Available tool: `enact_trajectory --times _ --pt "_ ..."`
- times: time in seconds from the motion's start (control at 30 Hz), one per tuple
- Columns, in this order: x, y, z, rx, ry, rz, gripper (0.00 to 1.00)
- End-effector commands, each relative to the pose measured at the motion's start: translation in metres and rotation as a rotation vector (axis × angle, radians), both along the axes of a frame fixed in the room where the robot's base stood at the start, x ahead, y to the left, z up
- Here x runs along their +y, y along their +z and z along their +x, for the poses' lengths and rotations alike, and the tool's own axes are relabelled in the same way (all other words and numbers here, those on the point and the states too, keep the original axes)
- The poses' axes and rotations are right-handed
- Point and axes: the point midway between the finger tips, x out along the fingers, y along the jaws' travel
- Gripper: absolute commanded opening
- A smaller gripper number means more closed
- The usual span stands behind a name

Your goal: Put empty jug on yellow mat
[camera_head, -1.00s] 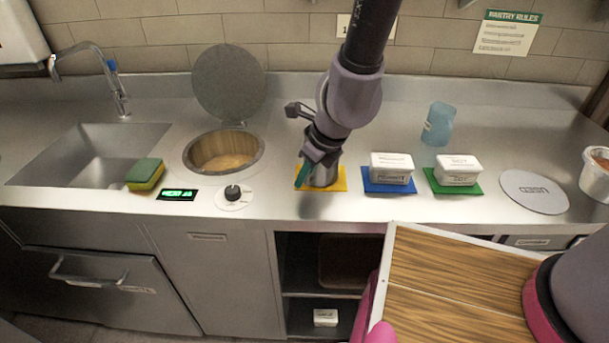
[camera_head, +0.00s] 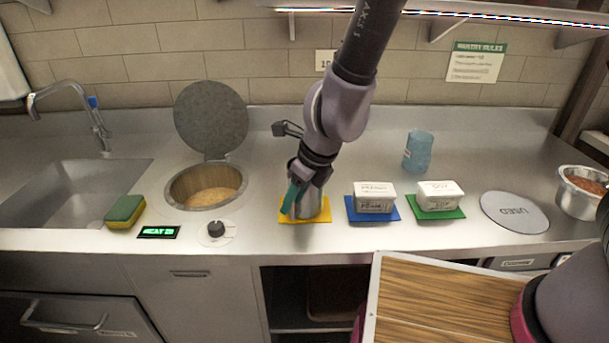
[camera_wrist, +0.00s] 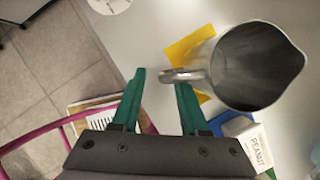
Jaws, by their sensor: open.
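The metal jug (camera_head: 310,203) stands upright on the yellow mat (camera_head: 290,216) on the counter. In the wrist view the jug (camera_wrist: 262,65) is seen from above, and its inside looks empty. Its handle (camera_wrist: 183,75) points towards my gripper. The yellow mat (camera_wrist: 184,46) shows beside and under it. My gripper (camera_wrist: 158,75) is open, with its green fingers on either side of the near end of the handle, not closed on it. In the head view my gripper (camera_head: 292,198) is at the jug's near left side and hides part of it.
White tubs stand on a blue mat (camera_head: 352,212) and a green mat (camera_head: 447,213) to the right. A blue cup (camera_head: 418,150) is behind, with a grey "USED" disc (camera_head: 514,212) farther right. A round well (camera_head: 205,187) with its lid up and a sponge (camera_head: 125,212) are left.

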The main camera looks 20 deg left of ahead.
Motion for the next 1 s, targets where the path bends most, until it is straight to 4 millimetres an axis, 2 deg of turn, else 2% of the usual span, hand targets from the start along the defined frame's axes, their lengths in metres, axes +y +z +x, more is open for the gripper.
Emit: enact_trajectory --times 0.57,1.0 --pt "-0.011 0.035 -0.003 -0.013 0.005 0.009 0.44" --pt "-0.026 0.070 -0.007 -0.008 0.002 0.007 0.44"
